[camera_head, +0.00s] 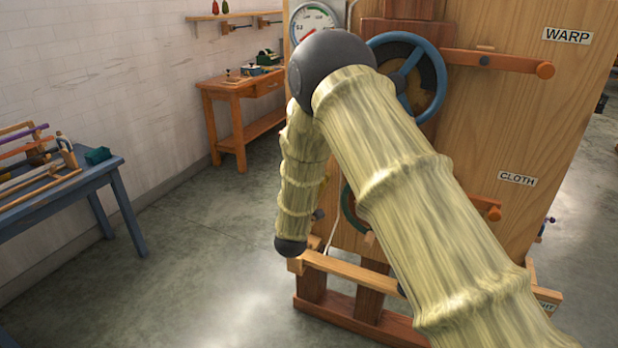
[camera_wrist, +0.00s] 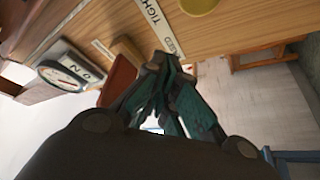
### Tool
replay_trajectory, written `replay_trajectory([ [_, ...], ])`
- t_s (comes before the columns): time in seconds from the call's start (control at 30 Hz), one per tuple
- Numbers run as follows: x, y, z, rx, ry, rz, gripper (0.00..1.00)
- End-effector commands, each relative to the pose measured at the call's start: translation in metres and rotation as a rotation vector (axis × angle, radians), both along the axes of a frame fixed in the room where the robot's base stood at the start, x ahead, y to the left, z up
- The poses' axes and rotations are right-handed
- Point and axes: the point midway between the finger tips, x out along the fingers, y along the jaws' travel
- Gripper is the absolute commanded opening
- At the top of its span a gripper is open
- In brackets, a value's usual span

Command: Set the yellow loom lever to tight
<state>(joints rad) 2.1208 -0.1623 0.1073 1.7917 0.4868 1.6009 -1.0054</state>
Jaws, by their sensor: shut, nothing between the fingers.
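In the wrist view my gripper (camera_wrist: 160,62) is shut, with its green-and-dark fingertips together and nothing between them. A rounded yellow part (camera_wrist: 200,5), perhaps the lever's end, shows at the top edge, beyond and right of the fingertips, with a visible gap. Most of it is cut off. A white strip label reading TIGHT (camera_wrist: 155,14) lies on the wood near it. In the head view my arm hides the gripper and most of the lever's area; the lever's setting cannot be told.
The wooden loom panel (camera_head: 540,110) carries a blue handwheel (camera_head: 436,75), a dial gauge (camera_head: 300,24), an orange-ended WARP lever (camera_head: 500,60) and a CLOTH label (camera_head: 517,179). A blue table (camera_head: 70,190) and wooden bench (camera_head: 230,88) stand left. Open floor lies between them and the loom.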

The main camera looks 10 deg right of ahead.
Motion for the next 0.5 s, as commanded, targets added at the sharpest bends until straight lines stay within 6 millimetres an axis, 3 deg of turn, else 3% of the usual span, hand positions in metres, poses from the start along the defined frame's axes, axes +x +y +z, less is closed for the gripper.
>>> replay_trajectory([
  [0.2, -0.038, 0.010, -0.017, -0.001, 0.002, -0.002, 0.00],
  [0.5, -0.070, 0.021, -0.027, -0.001, -0.001, -0.003, 0.00],
])
